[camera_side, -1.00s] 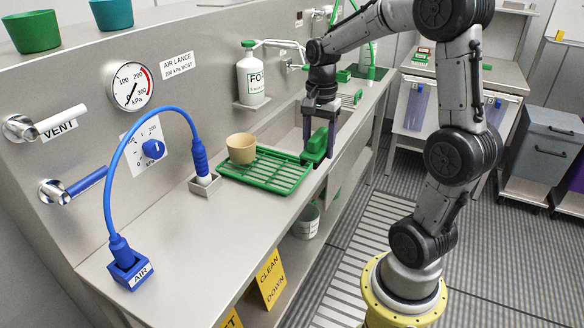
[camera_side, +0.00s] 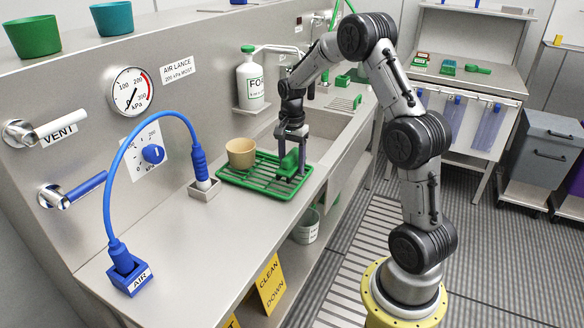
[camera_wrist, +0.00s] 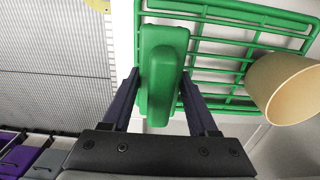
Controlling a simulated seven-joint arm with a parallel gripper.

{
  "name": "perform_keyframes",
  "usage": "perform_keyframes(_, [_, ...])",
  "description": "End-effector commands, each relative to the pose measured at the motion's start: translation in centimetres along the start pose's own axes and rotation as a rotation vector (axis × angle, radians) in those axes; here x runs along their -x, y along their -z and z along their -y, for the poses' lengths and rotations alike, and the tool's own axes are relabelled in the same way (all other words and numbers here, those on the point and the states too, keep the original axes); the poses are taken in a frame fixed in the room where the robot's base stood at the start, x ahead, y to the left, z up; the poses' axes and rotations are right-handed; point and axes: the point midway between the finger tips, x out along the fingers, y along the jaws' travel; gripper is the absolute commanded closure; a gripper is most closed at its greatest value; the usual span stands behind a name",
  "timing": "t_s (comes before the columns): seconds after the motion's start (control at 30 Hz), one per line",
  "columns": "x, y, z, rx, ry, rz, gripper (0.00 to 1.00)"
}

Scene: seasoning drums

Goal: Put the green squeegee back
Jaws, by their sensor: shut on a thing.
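My gripper (camera_side: 290,168) is shut on a green hand tool (camera_side: 288,162), a block with a raised grip. I cannot tell for sure that it is the squeegee. It is over the right part of the green wire rack (camera_side: 240,181) on the steel counter; I cannot tell whether it touches. In the wrist view the tool (camera_wrist: 160,75) is between my fingers, overlapping the edge of the rack (camera_wrist: 225,47). A tan cup (camera_side: 241,152) stands on the rack left of my gripper and shows in the wrist view (camera_wrist: 285,88).
A blue hose arches from the AIR block (camera_side: 130,273) to a holder (camera_side: 204,188) left of the rack. A foam bottle (camera_side: 250,82) stands behind. A far bench holds another green tool (camera_side: 478,69) and small red and green items.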

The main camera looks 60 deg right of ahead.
Motion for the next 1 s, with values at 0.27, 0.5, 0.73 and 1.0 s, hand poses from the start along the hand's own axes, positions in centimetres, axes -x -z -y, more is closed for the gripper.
perform_keyframes(0.27, [-1.6,0.0,0.0,0.000,0.001,-0.001,0.85])
perform_keyframes(0.5, [-1.9,0.0,0.0,0.000,0.001,-0.001,0.85])
perform_keyframes(0.73, [-1.9,0.0,0.0,0.000,0.000,0.000,0.11])
perform_keyframes(1.0, [-1.8,0.0,0.0,0.000,0.001,0.000,0.11])
